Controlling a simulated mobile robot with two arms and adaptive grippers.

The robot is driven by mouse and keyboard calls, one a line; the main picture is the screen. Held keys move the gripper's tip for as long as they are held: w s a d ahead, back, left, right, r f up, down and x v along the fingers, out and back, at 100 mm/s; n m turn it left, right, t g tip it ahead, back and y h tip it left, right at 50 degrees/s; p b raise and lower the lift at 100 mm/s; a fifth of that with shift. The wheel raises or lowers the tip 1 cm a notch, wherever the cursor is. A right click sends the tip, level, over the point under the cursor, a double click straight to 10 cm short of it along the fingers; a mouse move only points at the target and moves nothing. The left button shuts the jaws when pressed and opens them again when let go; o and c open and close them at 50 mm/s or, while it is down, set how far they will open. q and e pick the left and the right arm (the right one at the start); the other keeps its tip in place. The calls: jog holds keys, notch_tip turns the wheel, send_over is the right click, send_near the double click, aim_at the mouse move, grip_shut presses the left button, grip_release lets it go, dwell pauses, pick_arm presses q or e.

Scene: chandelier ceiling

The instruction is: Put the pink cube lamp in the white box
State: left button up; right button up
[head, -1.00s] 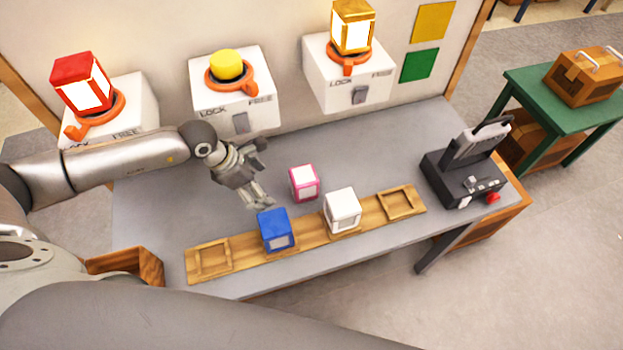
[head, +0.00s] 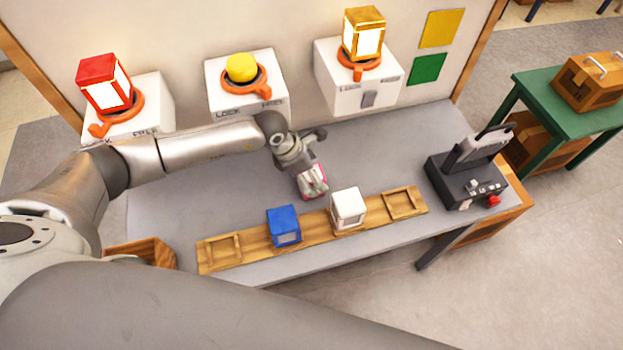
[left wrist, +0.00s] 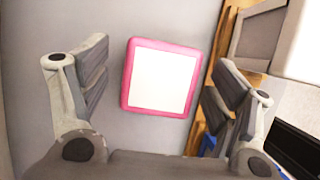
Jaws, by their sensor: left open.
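The pink cube lamp (head: 315,194), pink-edged with a white face, sits on the grey table behind the wooden rail. My left gripper (head: 311,186) is over it in the head view and partly hides it. In the left wrist view, my left gripper (left wrist: 156,92) is open, with the pink cube lamp (left wrist: 160,78) between and beyond its fingers, apart from both in the picture. Three white boxes stand along the wall: left (head: 152,95), middle (head: 228,103) and right (head: 345,92). A white cube (head: 348,208) sits on the rail. My right gripper is not in view.
The wooden rail (head: 258,246) holds a blue cube lamp (head: 285,225) and has empty end slots. Red (head: 104,82) and yellow (head: 363,33) lamps and a yellow dome (head: 241,67) top the wall boxes. A black device (head: 465,182) stands right.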

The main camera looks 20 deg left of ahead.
pick_arm(q)
jog(key=shift+x, duration=2.1)
jog(key=shift+a, duration=0.1)
jog(key=shift+c, duration=0.2)
jog(key=shift+s, duration=0.1)
jog(key=c, duration=1)
jog(key=shift+c, duration=1)
jog(key=shift+r, duration=0.1)
